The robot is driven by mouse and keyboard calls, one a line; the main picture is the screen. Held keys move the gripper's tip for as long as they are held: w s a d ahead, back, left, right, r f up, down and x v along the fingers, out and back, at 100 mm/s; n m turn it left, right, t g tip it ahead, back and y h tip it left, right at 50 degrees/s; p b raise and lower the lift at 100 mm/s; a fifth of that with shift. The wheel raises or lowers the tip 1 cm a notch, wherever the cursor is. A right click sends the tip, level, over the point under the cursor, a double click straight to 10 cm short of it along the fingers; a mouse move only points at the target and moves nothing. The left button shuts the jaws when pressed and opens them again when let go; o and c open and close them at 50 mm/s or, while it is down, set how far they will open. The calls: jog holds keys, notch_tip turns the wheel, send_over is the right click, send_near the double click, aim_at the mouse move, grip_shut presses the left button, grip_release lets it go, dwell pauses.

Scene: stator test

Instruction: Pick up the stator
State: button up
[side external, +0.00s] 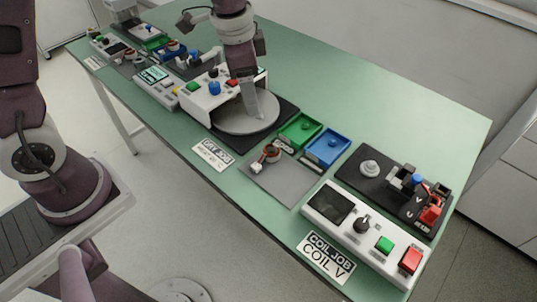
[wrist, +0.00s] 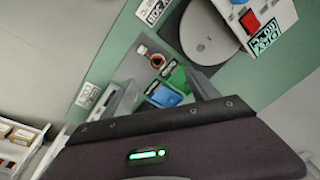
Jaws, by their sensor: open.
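The likely stator is a small part with a copper-red ring (side external: 270,153) at the back left of a grey mat (side external: 285,182). It also shows in the wrist view (wrist: 156,61), at the upper middle, on the grey mat. My gripper (side external: 262,112) appears in front of or above the round grey disc, to the upper left of the stator, apart from it. In the wrist view my gripper (wrist: 160,90) has its two fingers spread wide, with nothing between them gripped. A similar reddish part (side external: 174,48) sits at the far end of the table.
A green tray (side external: 300,130) and a blue tray (side external: 328,148) stand beside the grey mat. The round disc (side external: 240,122) and its white control box (side external: 205,98) are to the left. A coil panel (side external: 365,228) and black fixture board (side external: 385,185) are at right. The table's back right is clear.

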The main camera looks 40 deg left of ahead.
jog(key=m+g, duration=0.1)
jog(key=m, duration=0.1)
send_near(272, 149)
jog(key=shift+m+g, duration=0.3)
jog(key=shift+m, duration=0.2)
jog(key=f, duration=0.5)
jog(key=d+f, duration=0.1)
jog(key=f, duration=0.2)
jog(key=shift+s+d, duration=0.1)
jog(key=shift+s, duration=0.3)
grip_shut()
